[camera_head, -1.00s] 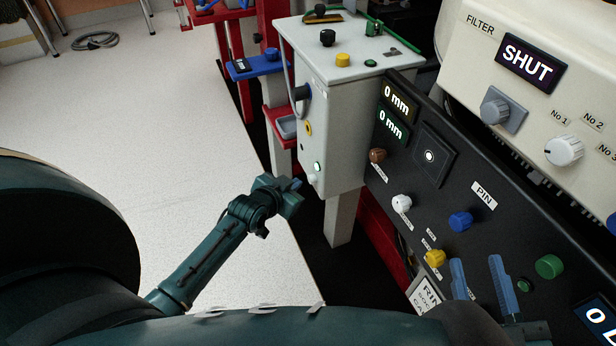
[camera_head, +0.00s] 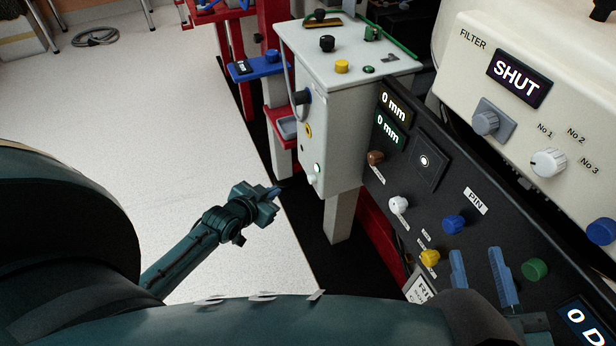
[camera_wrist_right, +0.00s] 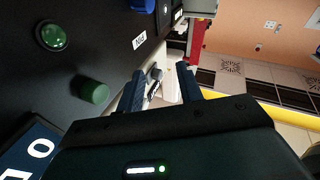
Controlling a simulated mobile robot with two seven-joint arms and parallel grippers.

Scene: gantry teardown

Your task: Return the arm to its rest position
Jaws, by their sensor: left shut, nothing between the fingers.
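My left arm reaches up from the lower left in the head view. Its gripper (camera_head: 274,192) is shut and empty, over the floor's edge, left of the grey cabinet (camera_head: 337,130) and apart from it. My right gripper (camera_head: 481,278) stands in front of the black control panel (camera_head: 405,165) at the lower right. Its two blue fingers are spread with nothing between them. The right wrist view also shows the open fingers (camera_wrist_right: 160,88) beside the panel, near a green knob (camera_wrist_right: 92,91).
The cream filter unit (camera_head: 560,110) reads SHUT above the panel. The panel's white (camera_head: 398,204), blue (camera_head: 454,224) and yellow (camera_head: 430,257) knobs lie near my right gripper. Red frames with blue trays (camera_head: 256,68) stand at the back. The pale floor (camera_head: 150,120) at left is open.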

